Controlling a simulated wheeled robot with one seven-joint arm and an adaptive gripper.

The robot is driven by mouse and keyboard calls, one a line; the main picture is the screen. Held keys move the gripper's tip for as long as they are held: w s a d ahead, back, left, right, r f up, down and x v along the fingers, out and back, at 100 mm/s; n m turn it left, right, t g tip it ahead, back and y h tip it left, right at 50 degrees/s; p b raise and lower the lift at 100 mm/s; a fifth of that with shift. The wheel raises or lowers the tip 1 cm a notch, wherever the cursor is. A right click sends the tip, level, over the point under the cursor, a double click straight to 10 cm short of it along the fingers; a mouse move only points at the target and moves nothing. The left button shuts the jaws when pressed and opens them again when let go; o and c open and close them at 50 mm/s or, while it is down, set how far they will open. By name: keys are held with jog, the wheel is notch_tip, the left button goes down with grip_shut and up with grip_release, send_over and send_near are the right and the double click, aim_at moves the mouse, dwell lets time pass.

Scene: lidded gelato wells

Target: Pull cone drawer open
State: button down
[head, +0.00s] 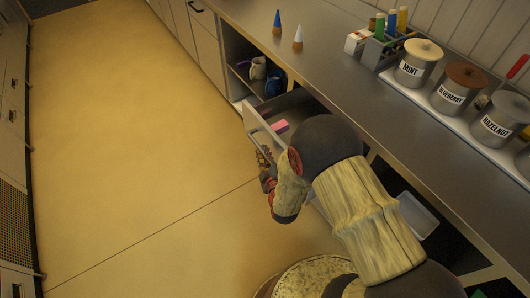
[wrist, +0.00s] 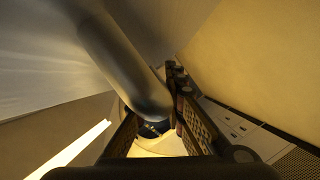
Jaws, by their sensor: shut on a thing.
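The cone drawer (head: 264,131) stands out from under the steel counter in the head view, open far enough to show its inside. A pink block (head: 280,126) lies in it. My gripper (head: 265,168) is at the outer side of the drawer front, and my arm covers the near part of the drawer. In the wrist view, a thick grey handle bar (wrist: 122,62) runs down between the two fingers of my gripper (wrist: 155,128), which is shut on it. The handle itself is hidden in the head view.
The counter (head: 330,75) holds a blue cone (head: 277,22), a white cone (head: 298,37), a bottle caddy (head: 383,46) and lidded wells, including mint (head: 418,66). An open shelf (head: 257,70) with jugs lies beyond the drawer. The yellow floor (head: 150,140) on the left is clear.

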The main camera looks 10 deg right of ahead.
jog(key=c, duration=1.8)
grip_release()
jog(key=shift+c, duration=0.2)
jog(key=v, duration=1.2)
jog(key=w+r+m+g, duration=0.3)
jog(key=r+m+g, duration=0.25)
jog(key=r, duration=1.05)
jog(key=s+d+r+m+g, duration=0.2)
jog(key=s+r, duration=0.4)
jog(key=s, duration=0.4)
jog(key=s+d+r+m+g+p, duration=0.1)
jog(key=s+d+r+m+g, duration=0.1)
jog(key=s+r+m, duration=0.2)
jog(key=s+r, duration=0.3)
jog(key=s, duration=0.3)
jog(key=shift+d, duration=0.4)
